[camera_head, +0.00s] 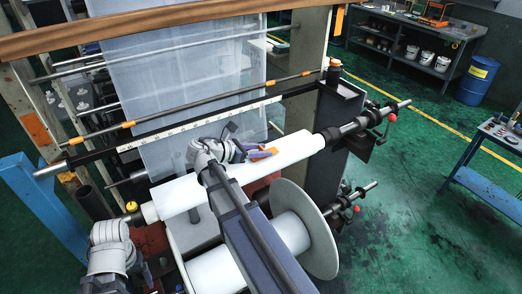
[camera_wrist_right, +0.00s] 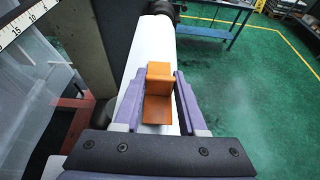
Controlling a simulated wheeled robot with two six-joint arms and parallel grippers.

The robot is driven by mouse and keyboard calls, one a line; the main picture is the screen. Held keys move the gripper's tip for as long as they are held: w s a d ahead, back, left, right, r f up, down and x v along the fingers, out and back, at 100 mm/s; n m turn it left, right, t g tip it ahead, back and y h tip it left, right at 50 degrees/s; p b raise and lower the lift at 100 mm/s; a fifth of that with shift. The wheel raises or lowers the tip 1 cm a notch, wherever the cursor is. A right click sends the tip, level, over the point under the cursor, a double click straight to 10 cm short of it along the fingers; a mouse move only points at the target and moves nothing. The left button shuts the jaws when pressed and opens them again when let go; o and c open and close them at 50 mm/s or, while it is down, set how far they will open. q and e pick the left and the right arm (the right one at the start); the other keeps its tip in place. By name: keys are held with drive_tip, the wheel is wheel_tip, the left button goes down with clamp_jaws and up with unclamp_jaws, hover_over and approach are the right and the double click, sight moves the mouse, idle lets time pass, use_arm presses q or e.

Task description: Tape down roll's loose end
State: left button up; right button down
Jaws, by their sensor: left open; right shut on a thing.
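A long white roll (camera_head: 290,148) lies on a shaft across the machine; it also runs under my fingers in the right wrist view (camera_wrist_right: 157,50). My right gripper (camera_head: 258,152) is over the middle of this roll. Its purple fingers (camera_wrist_right: 158,88) are shut on an orange L-shaped piece (camera_wrist_right: 158,108), perhaps the tape piece, at or just above the roll's surface; contact is unclear. The piece also shows as a small orange patch in the head view (camera_head: 264,153). My left gripper (camera_head: 150,274) is open near the roll's left end, low in the picture. I cannot make out the roll's loose end.
Translucent film (camera_head: 185,60) hangs behind the roll, past a white ruler strip (camera_head: 200,123). A second white roll with a large disc flange (camera_head: 306,225) sits below. A blue post (camera_head: 45,205) stands at left. Green floor is open at right, before a blue table (camera_head: 485,180).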

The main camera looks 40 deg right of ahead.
sight(242, 166)
drive_tip(key=shift+f+b, duration=0.5)
idle(0.9)
drive_tip(key=shift+c, duration=1.9)
unclamp_jaws()
drive_tip(key=shift+a, duration=0.1)
drive_tip(key=p+v, duration=0.2)
drive_tip(key=v, duration=0.4)
drive_tip(key=shift+r+p, duration=0.2)
drive_tip(key=shift+p, duration=0.15)
drive_tip(key=shift+v, duration=0.8)
drive_tip(key=shift+f, duration=0.1)
